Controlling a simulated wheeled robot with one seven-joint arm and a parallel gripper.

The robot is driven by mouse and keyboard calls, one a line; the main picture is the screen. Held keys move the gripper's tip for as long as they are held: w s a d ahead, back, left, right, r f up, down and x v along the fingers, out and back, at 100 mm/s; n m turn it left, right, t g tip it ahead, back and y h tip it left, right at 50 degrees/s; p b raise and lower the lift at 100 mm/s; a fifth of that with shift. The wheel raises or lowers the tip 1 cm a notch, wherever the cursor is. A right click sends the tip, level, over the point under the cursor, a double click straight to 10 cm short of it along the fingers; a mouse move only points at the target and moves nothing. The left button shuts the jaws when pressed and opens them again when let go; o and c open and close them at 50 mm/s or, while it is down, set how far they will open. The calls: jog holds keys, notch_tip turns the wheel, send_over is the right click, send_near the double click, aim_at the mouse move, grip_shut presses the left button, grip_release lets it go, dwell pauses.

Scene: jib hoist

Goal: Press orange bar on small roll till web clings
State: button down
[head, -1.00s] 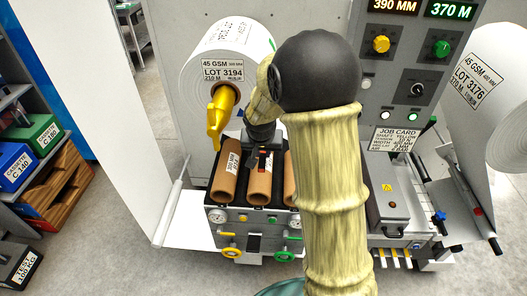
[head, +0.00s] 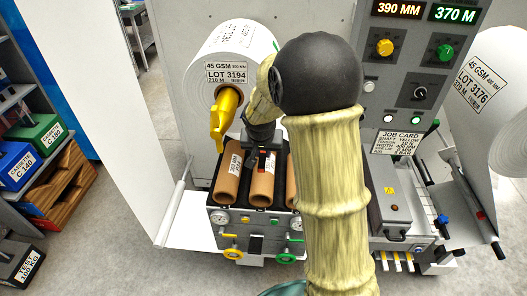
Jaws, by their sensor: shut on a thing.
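My gripper (head: 260,158) is at the upper end of the middle of three brown tubes (head: 262,187) on the black-topped bench. Its dark fingers are closed together, with a small red patch beside them. The piece between them is too small and too covered to identify, and I cannot tell whether the fingers touch the tubes. No orange bar shows clearly. A large white roll (head: 233,52) labelled LOT 3194 hangs behind on a yellow shaft end (head: 225,112). My forearm hides the bench's right side, so I cannot tell where a small roll or loose web lies.
A white web sheet (head: 118,105) hangs at left, with a thin white roller (head: 172,212) beside it. A grey control panel (head: 425,60) stands at right, with a grey box (head: 393,205) below. Another white roll (head: 495,100) is far right. Shelves with bins stand left.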

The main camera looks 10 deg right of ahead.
jog(key=shift+w+a+r, duration=0.2)
jog(key=shift+a+r, duration=0.15)
jog(key=shift+r, duration=0.1)
dwell(0.8)
jog(key=shift+s+d+f+b, duration=0.3)
jog(key=shift+d+f+b, duration=0.25)
jog(key=shift+d+f, duration=0.2)
jog(key=shift+s+d+f+b, duration=0.25)
jog(key=shift+d+f+b, duration=0.25)
jog(key=shift+d+f, duration=0.2)
jog(key=shift+w+f, duration=0.1)
dwell(0.6)
